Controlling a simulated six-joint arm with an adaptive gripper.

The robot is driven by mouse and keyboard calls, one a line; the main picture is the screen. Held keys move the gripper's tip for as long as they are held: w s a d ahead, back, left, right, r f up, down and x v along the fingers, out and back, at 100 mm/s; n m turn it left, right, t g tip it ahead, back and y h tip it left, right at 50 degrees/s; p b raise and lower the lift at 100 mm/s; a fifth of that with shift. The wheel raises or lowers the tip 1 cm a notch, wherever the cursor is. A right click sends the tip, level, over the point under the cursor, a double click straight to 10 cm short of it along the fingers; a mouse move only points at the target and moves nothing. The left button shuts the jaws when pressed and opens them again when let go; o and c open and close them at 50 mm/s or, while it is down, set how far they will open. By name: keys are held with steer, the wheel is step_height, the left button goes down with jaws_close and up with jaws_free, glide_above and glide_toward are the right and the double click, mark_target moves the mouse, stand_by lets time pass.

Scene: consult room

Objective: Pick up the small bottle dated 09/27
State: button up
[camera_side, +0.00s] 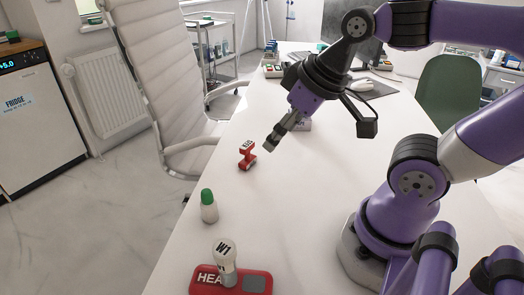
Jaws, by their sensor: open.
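A small white bottle with a green cap (209,207) stands upright near the left edge of the white desk. I cannot read any date on it from here. A small red item with a pale, marked top (247,155) stands on the desk farther back; its marking is too small to read. My gripper (272,142) is open and empty, pointing down and left above the desk, to the right of the red item and apart from it. The green-capped bottle is nearer the camera, below and left of my gripper in the picture.
A pale labelled block (303,125) is partly behind my gripper. Small items (273,70) and a mouse (361,85) are at the back. A white chair (166,75) stands beside the desk.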

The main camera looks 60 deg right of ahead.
mark_target(212, 197)
steer(key=w+a+f+n, duration=0.2)
steer(key=f, duration=0.1)
steer(key=w+a+f+n+g+y, duration=0.1)
steer(key=w+a+f, duration=0.2)
steer(key=f, duration=0.1)
steer(key=w+a+f+n+y, duration=0.1)
steer(key=w+a+f+n, duration=0.1)
steer(key=w+a+f, duration=0.1)
steer(key=shift+w+f+n+g, duration=0.25)
steer(key=shift+f+n+g, duration=0.05)
steer(key=shift+f+g, duration=0.1)
steer(key=shift+w+x, duration=0.15)
steer(key=shift+x, duration=1.3)
steer(key=shift+w+x, duration=0.15)
steer(key=shift+x, duration=1.35)
steer(key=shift+r, duration=0.1)
steer(key=shift+c, duration=0.4)
steer(key=c, duration=1.1)
